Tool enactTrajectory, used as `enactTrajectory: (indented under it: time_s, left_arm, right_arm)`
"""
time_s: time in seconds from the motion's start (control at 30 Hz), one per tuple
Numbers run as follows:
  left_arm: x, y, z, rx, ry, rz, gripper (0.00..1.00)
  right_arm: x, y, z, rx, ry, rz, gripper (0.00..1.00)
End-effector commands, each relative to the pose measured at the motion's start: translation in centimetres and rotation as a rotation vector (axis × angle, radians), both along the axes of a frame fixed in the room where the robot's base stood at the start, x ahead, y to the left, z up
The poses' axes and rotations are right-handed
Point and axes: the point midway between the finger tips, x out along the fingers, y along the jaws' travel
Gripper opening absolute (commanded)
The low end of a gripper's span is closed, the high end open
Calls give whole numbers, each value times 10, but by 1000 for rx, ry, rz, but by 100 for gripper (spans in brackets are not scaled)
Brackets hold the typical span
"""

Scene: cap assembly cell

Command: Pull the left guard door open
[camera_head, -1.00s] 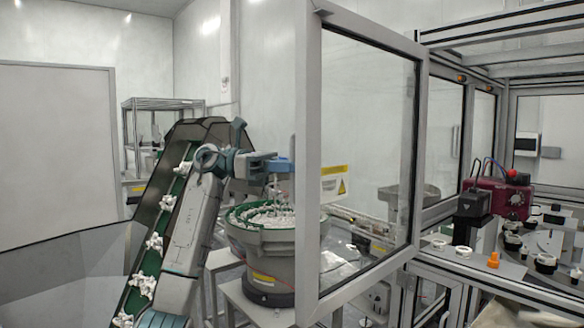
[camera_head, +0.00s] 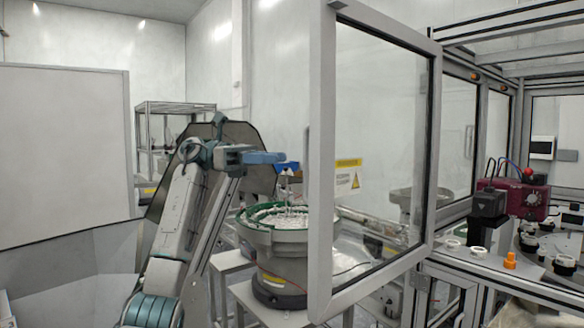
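The left guard door (camera_head: 321,200) is a grey-framed clear panel with a yellow warning label (camera_head: 348,163). It stands swung out from the machine cell, its free edge towards me and its hinge side at the cell post on the right. My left gripper (camera_head: 290,168), with a blue part behind its fingers, is at the left of the door's free edge, above the bowl. It looks apart from the door frame, and nothing shows held in it. The fingers are too small to tell whether they are open. My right gripper is not in view.
A bowl feeder (camera_head: 278,240) with a green rim and white parts stands below my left gripper, left of the door. Inside the cell are a maroon device (camera_head: 522,198), a black unit (camera_head: 488,215) and an orange piece (camera_head: 510,260). A shelf rack (camera_head: 160,106) stands behind my arm.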

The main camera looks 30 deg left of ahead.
Motion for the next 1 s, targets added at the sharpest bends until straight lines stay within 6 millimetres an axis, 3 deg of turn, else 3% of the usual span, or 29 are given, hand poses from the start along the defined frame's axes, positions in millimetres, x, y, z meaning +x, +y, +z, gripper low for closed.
enactTrajectory:
  time_s: [0.23, 0.83, 0.93, 1.0]
  left_arm:
    - [-6, 26, 0, 1, -1, 0, 29]
    - [-5, 28, -1, -2, 2, -1, 29]
    - [6, 25, -12, -44, 37, -6, 29]
    - [24, 20, -29, -115, 94, -12, 29]
  right_arm:
    - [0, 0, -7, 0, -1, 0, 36]
    - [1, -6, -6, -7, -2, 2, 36]
    - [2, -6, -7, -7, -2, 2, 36]
    - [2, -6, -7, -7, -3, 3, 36]
